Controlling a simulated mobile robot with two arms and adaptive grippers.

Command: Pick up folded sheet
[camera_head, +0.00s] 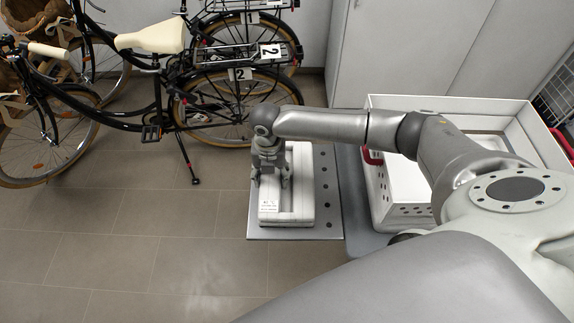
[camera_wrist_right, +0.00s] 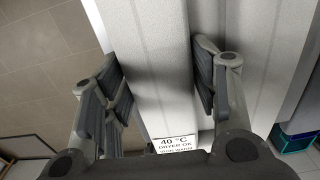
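The folded sheet (camera_head: 301,185) is a white block with a long slot along its middle. It lies flat on a grey plate (camera_head: 328,200). A printed care label is on its near left end. My right gripper (camera_head: 271,182) points down over its left bar, with one finger on each side. In the right wrist view the white bar (camera_wrist_right: 150,60) runs between the fingertips of the right gripper (camera_wrist_right: 160,85). The pads are close to the bar's sides. I cannot tell whether they press on it. My left gripper is not in view.
A white crate with red handles (camera_head: 380,200) stands right of the plate, behind my right arm. Black bicycles (camera_head: 160,90) stand at the left and back. Pale cabinets (camera_head: 400,50) line the back. The tiled floor (camera_head: 150,240) at the lower left is clear.

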